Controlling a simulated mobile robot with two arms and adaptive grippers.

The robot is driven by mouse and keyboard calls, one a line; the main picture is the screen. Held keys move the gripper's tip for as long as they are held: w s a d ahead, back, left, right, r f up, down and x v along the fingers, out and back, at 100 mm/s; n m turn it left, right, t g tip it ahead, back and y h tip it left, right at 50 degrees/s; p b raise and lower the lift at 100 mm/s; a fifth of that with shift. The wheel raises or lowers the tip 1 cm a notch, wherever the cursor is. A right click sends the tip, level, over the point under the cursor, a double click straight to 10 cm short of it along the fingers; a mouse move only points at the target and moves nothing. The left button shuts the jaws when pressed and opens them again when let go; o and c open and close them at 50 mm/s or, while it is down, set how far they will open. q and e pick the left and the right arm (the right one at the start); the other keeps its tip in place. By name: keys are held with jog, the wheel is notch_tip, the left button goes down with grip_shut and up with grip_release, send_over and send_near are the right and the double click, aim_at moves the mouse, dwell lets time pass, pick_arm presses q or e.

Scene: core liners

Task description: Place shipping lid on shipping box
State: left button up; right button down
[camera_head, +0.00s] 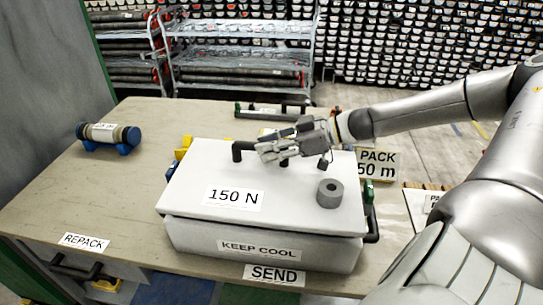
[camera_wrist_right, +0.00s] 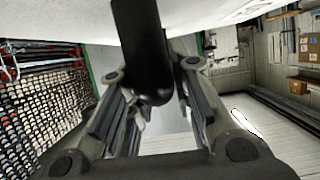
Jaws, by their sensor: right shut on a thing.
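The white shipping lid (camera_head: 185,190), labelled "150 N", lies over the white shipping box (camera_head: 200,240), labelled "KEEP COOL". A thin dark line runs between them along the front; I cannot tell whether the lid is fully seated. The lid has a black handle (camera_head: 237,151) along its back part. My right gripper (camera_head: 268,151) is shut on this handle. In the right wrist view the handle (camera_wrist_right: 145,50) passes between the fingers, with the pale lid (camera_wrist_right: 60,17) at the top. A grey ring-shaped weight (camera_head: 330,193) sits on the lid's right part. My left gripper is not in view.
The box stands on a tan table (camera_head: 90,185). A roll with blue ends (camera_head: 108,137) lies at the left. A "SEND" label (camera_head: 274,275) is at the front edge, and a "PACK" sign (camera_head: 377,163) is right of the box. Racks (camera_head: 240,60) stand behind.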

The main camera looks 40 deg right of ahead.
aim_at(276, 163)
jog(key=f, duration=0.3)
jog(key=shift+w+d+p, duration=0.1)
jog(key=shift+d+p, duration=0.1)
jog(key=shift+p, duration=0.2)
jog(key=shift+f, duration=0.3)
jog(key=c, duration=1.3)
grip_release()
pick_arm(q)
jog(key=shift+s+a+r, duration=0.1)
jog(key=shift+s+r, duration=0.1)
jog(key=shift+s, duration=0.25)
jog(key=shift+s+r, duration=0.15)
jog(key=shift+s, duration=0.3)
pick_arm(e)
jog(key=shift+s+d+r, duration=0.2)
jog(key=shift+s+d, duration=0.2)
jog(key=shift+s, duration=0.1)
jog(key=b+v, duration=0.1)
jog(key=v, duration=0.9)
jog(key=shift+s+d+r, duration=0.15)
jog(key=shift+s+r, duration=0.1)
jog(key=shift+s, duration=0.05)
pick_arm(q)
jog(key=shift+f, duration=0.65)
